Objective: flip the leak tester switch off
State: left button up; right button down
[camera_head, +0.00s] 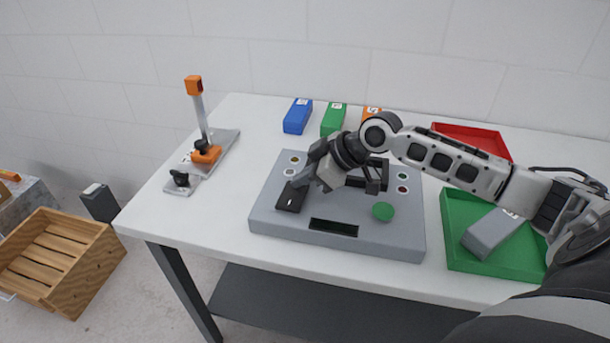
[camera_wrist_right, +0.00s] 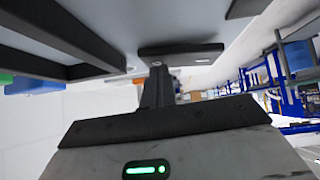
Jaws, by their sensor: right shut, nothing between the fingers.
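The leak tester (camera_head: 275,228) is a wide grey box on the white table. Its black switch (camera_head: 291,198) is a rocker-like block on the left of its top face. In the wrist view a black plate, apparently the switch (camera_wrist_right: 190,52), lies just beyond my fingertips. My right gripper (camera_head: 299,180) is shut and empty, reaching in from the right with its tips at the far edge of the switch. Its closed fingers show in the wrist view (camera_wrist_right: 157,88). I cannot tell whether they touch the switch. My left gripper is not in view.
A green button (camera_head: 383,212) and a dark slot (camera_head: 333,228) are on the tester. A green tray (camera_head: 462,208) with a grey block (camera_head: 492,232) and a red tray (camera_head: 480,137) are right. Blue (camera_head: 298,116) and green (camera_head: 333,119) blocks stand behind. An orange-handled clamp (camera_head: 205,150) stands left.

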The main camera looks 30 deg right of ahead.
aim_at(302, 191)
jog(key=shift+s+a+r+p, duration=0.3)
jog(key=shift+a+p, duration=0.05)
jog(key=shift+p, duration=0.3)
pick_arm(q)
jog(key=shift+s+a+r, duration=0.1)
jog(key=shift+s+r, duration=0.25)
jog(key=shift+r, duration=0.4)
pick_arm(e)
jog(key=shift+s+a+r, duration=0.1)
jog(key=shift+s+a, duration=0.05)
jog(key=shift+a, duration=0.05)
notch_tip(302, 191, up, 5)
jog(key=p, duration=0.6)
jog(key=shift+d+r, duration=0.15)
pick_arm(q)
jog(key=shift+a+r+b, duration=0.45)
jog(key=shift+b, duration=0.25)
pick_arm(e)
jog(key=d+v, duration=0.1)
jog(key=v, duration=0.7)
jog(key=shift+d, duration=0.4)
